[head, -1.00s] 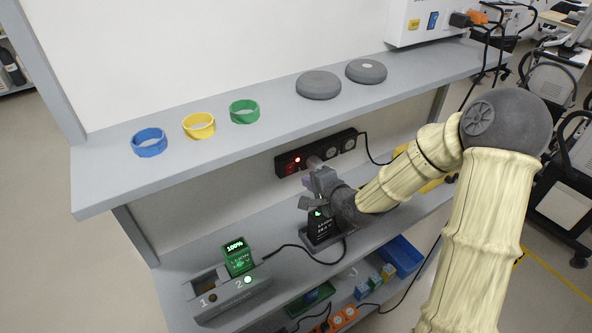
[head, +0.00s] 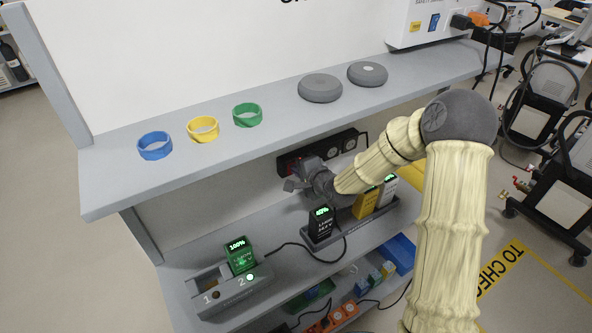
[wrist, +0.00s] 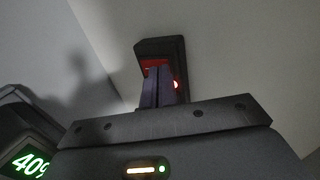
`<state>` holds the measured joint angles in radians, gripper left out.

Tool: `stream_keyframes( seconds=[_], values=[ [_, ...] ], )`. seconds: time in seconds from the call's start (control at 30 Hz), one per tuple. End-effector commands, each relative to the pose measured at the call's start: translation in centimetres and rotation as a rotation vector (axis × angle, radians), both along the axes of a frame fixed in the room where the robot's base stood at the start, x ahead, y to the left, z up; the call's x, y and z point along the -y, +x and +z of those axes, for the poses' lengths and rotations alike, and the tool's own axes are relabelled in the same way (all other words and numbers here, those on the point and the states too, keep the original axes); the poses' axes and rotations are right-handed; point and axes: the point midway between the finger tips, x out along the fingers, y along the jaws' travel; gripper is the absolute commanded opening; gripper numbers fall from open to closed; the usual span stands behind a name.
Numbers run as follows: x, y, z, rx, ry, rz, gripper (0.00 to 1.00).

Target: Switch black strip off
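The black power strip (head: 348,143) is fixed to the back panel under the upper shelf. Its red switch (head: 285,163) is at the left end, partly hidden by my gripper in the head view. In the wrist view the strip's end (wrist: 177,48) shows ahead, with the red switch (wrist: 154,64) behind my fingertips and a small red light (wrist: 176,85) glowing beside them. My gripper (head: 298,176) is at the strip's left end; its two fingers (wrist: 163,85) are together with nothing seen between them. I cannot tell whether the fingertips touch the switch.
Black (head: 320,222), yellow (head: 366,203) and white (head: 389,188) battery packs stand in a charger below my forearm. A green pack (head: 240,256) sits in another charger at the left. The upper shelf (head: 210,165) overhangs the strip, bearing rings and grey discs.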

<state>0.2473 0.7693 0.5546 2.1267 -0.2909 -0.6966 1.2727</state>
Motion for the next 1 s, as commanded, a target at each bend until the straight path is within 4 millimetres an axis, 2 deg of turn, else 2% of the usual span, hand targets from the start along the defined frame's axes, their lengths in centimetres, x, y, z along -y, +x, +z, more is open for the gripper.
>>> stream_keyframes(
  seconds=[0.1, 0.33, 0.7, 1.0],
  values=[
    [0.9, 0.5, 0.2, -0.015, -0.01, -0.017, 0.0],
    [0.8, 0.4, 0.1, -0.014, -0.01, -0.014, 0.0],
    [0.7, 0.4, 1.6, -0.013, -0.009, -0.014, 0.0],
    [0.7, 0.4, 1.6, -0.014, -0.009, -0.013, 0.0]
  ],
)
